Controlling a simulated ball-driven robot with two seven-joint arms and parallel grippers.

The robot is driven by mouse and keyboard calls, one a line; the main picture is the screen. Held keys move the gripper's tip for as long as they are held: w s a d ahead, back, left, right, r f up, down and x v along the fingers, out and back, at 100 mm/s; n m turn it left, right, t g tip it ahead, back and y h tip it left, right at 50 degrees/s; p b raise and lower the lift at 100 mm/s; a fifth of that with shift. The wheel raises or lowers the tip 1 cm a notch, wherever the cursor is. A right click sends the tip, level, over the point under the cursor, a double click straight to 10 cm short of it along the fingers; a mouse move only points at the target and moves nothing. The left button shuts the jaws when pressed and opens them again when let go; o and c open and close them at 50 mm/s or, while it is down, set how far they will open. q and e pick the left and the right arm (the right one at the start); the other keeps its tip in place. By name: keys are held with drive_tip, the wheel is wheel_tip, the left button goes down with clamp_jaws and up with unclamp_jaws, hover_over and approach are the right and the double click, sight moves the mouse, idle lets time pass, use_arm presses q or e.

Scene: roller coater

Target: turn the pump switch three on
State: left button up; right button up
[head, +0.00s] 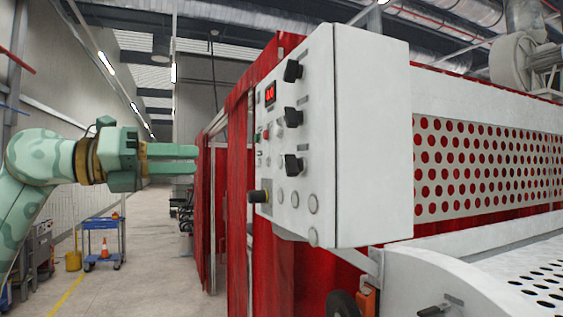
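A white control box (368,140) carries a panel on its left-facing side. Three black rotary switches sit one above another near its right edge: the top one (292,70), the middle one (292,117) and the bottom one (292,165). I cannot read their labels, so I cannot tell which is pump switch three. My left gripper (172,160) is left of the panel, at about the height of the bottom switch. Its two fingers point right with a gap between them. It is empty and appears apart from the panel. My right gripper is not in view.
The panel also has a lit red display (270,93), a black knob (258,196) sticking out and several round buttons. Red curtains (270,265) hang behind and below the box. A blue cart (103,240) stands back left. The aisle floor is mostly clear.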

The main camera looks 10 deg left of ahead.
sight(285, 163)
use_arm(q)
drive_tip(key=p+x, duration=0.1)
drive_tip(key=x, duration=0.4)
drive_tip(key=p+x, duration=0.1)
drive_tip(key=x, duration=0.4)
drive_tip(key=s+p+x, duration=0.1)
drive_tip(key=x, duration=0.4)
drive_tip(key=shift+w+d+f+p, duration=0.15)
drive_tip(key=shift+d+p, duration=0.25)
drive_tip(key=shift+w+d+f, duration=0.1)
drive_tip(key=shift+w+d, duration=0.2)
drive_tip(key=shift+w, duration=0.05)
drive_tip(key=shift+s, duration=0.1)
clamp_jaws()
